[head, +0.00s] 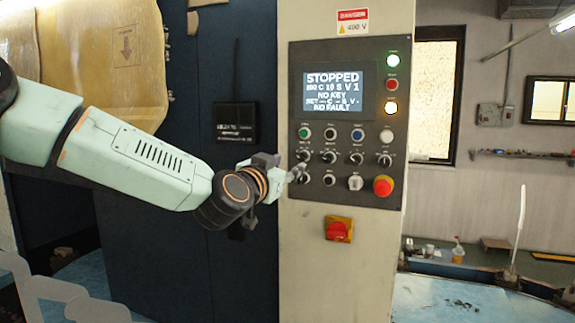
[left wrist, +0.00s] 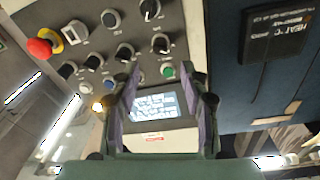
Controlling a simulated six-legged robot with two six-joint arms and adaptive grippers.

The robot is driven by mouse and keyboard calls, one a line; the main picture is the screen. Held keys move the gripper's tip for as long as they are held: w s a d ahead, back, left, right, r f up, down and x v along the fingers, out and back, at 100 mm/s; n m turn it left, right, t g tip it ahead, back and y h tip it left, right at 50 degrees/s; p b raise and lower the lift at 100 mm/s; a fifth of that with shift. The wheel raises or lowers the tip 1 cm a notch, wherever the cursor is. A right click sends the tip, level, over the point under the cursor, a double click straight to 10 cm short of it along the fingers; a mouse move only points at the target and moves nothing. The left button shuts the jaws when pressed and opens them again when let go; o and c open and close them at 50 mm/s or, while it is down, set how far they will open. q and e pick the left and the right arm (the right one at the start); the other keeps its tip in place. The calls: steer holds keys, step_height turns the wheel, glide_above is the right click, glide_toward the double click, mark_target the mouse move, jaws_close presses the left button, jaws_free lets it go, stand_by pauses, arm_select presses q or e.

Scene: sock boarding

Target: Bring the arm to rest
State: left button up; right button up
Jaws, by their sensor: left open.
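My left arm comes in from the left in the head view. Its gripper (head: 294,174) is at the lower left edge of the control panel (head: 340,80), beside the left-hand knobs. In the left wrist view the open gripper (left wrist: 160,76) has its two fingers apart with nothing between them, and several knobs and the lit screen (left wrist: 155,105) show beyond. I cannot tell whether a fingertip touches the panel. The screen (head: 335,94) in the head view reads STOPPED, NO KEY and NO FAULT. My right gripper is not in view.
A red emergency button (head: 383,186) is at the panel's lower right, and a red switch on a yellow plate (head: 338,229) is below. A dark cabinet (head: 200,110) with a small black box (head: 237,122) stands behind my arm. A blue-topped table (head: 470,302) is at the lower right.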

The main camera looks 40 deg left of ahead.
arm_select(q)
steer(key=shift+w, duration=0.1)
stand_by(0.3)
steer(key=s+d+f+n+g+h+b, duration=0.1)
steer(key=s+d+f+g+b, duration=0.25)
steer(key=f, duration=0.95)
steer(key=s+d+f+n+g+h+b, duration=0.1)
steer(key=s+d+f+n+g+b, duration=0.3)
steer(key=f, duration=0.9)
steer(key=s+d+f+m+g+h+b, duration=0.15)
steer(key=d+f, duration=0.35)
steer(key=f, duration=0.8)
steer(key=s+d+f+g+b, duration=0.1)
steer(key=s+f+g+b, duration=0.2)
steer(key=s+f, duration=0.7)
steer(key=s+d+f+m+g+b, duration=0.1)
steer(key=s+d+f+g+b, duration=0.1)
steer(key=s+f, duration=0.9)
steer(key=s+d+f+m+g+b, duration=0.1)
steer(key=s+f+g+b, duration=0.3)
steer(key=s+f, duration=0.7)
step_height(320, 180, down, 2)
steer(key=shift+d+f+b, duration=0.15)
steer(key=shift+d+b, duration=0.1)
steer(key=shift+b, duration=0.6)
